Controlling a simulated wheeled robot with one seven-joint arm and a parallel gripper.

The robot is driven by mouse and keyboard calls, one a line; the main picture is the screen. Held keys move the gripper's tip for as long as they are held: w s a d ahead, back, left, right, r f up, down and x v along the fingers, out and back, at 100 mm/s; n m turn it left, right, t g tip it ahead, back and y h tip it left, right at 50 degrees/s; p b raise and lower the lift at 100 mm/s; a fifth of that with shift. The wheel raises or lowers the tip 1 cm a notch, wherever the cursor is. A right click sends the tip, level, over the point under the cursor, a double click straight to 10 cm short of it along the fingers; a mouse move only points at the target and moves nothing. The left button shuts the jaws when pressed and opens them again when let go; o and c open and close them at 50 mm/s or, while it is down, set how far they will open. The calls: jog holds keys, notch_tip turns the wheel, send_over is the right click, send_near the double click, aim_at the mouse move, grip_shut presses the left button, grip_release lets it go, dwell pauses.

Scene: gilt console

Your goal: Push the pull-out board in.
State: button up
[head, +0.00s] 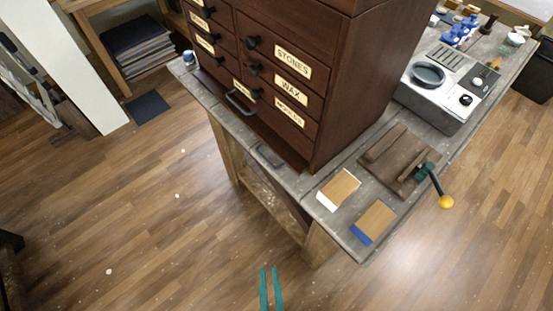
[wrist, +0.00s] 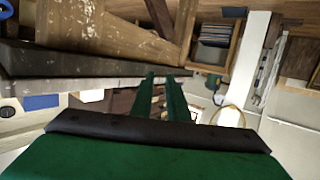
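The pull-out board (head: 262,127) appears in the head view as a dark brown ledge sticking out from under the drawer cabinet (head: 355,95), above the bench top. A dark bow handle (head: 240,104) is near its far end. My gripper (head: 269,269) is at the bottom of the head view, over the floor in front of the bench and well apart from the board. Its two green fingers also show in the wrist view (wrist: 160,76), a narrow gap between them and nothing held. I cannot make out the board in the wrist view.
The grey bench (head: 345,239) carries two sanding blocks, a wooden plate with a yellow-knobbed lever (head: 446,201), and a grey unit (head: 432,108). A second metal handle (head: 268,155) is at the bench's front. The floor (head: 150,230) left of the bench is largely clear.

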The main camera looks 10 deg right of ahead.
jog(key=w+a+f+n+g+h, duration=0.1)
jog(key=w+f+n, duration=0.35)
jog(key=w, duration=0.35)
jog(key=w+f+n+g, duration=0.1)
jog(key=w+f+n, duration=0.35)
jog(key=w, duration=0.25)
jog(key=w+r+n+h, duration=0.2)
jog(key=w+r+h, duration=0.25)
jog(key=w, duration=0.45)
jog(key=a+r+m+g+h, duration=0.2)
jog(key=a+r+h, duration=0.2)
jog(key=r, duration=0.4)
jog(key=a+r+m+g+h, duration=0.2)
jog(key=a+r+h, duration=0.1)
jog(key=r, duration=0.5)
jog(key=shift+h, duration=0.25)
jog(key=x, duration=1)
jog(key=shift+s+d+f, duration=0.15)
jog(key=shift+s+f, duration=0.05)
jog(key=shift+f, duration=0.15)
jog(key=shift+c, duration=0.4)
grip_shut()
